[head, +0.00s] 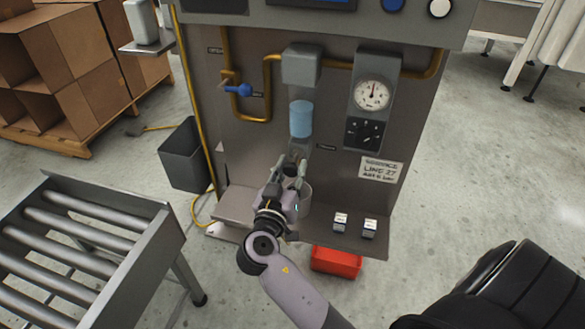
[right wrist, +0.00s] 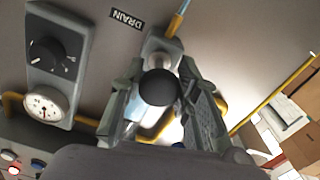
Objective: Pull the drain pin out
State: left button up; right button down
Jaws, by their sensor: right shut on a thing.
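The drain pin shows in the right wrist view as a dark round knob (right wrist: 157,88) between the fingers, near a DRAIN label (right wrist: 127,19). My right gripper (head: 289,168) is at the panel below the blue bowl (head: 301,119) of the filter unit. Its two fingers also show in the right wrist view (right wrist: 157,100), one on each side of the knob, and it is shut on the pin. The pin's shaft is hidden behind the knob. In the head view the gripper mostly covers the pin. My left gripper is not in view.
A grey cup (head: 306,199) stands on the panel's shelf (head: 300,228), partly behind my gripper. A gauge (head: 372,95), a black dial (head: 364,134) and a blue-handled valve (head: 240,90) are on the panel. A red bin (head: 336,262) is below; a roller conveyor (head: 75,245) is at left.

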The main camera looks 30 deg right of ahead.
jog(key=c, duration=1.7)
grip_release()
jog(key=shift+a+f, duration=0.1)
jog(key=shift+f, duration=0.05)
jog(key=shift+o, duration=1.4)
jog(key=shift+s+a, duration=0.1)
jog(key=shift+s, duration=0.05)
jog(key=shift+o, duration=1.2)
jog(key=v, duration=1.2)
